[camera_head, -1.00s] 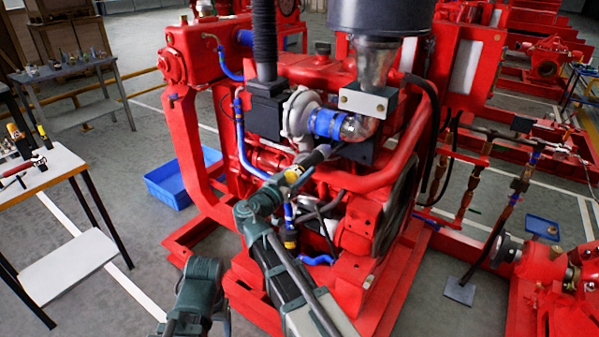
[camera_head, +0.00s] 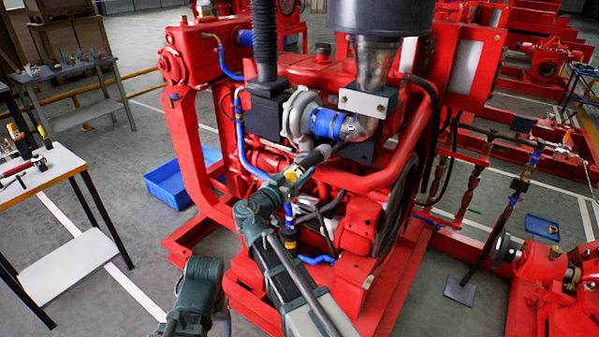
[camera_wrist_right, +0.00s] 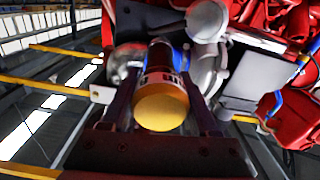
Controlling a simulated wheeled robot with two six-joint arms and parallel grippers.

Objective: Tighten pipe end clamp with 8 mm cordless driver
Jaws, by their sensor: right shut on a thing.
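A blue hose (camera_head: 326,122) joins the grey turbo housing to a silver pipe end, with a metal clamp (camera_head: 351,127) at its right end. My right gripper (camera_head: 291,177) is shut on the cordless driver (camera_head: 316,157), which has a dark body and a yellow band. The driver points up and right, its front just below the hose; whether it touches anything cannot be told. In the right wrist view, the driver's yellow rear (camera_wrist_right: 161,106) sits between the two fingers, and the blue hose (camera_wrist_right: 181,60) shows behind it. The driver's tip is hidden there. My left gripper is out of view.
The red engine (camera_head: 370,225) surrounds the hose, with a black intake pipe (camera_head: 264,40) and a large air filter (camera_head: 383,18) above. A white table (camera_head: 60,168) with tools stands at the left. A blue crate (camera_head: 168,185) lies on the floor behind it.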

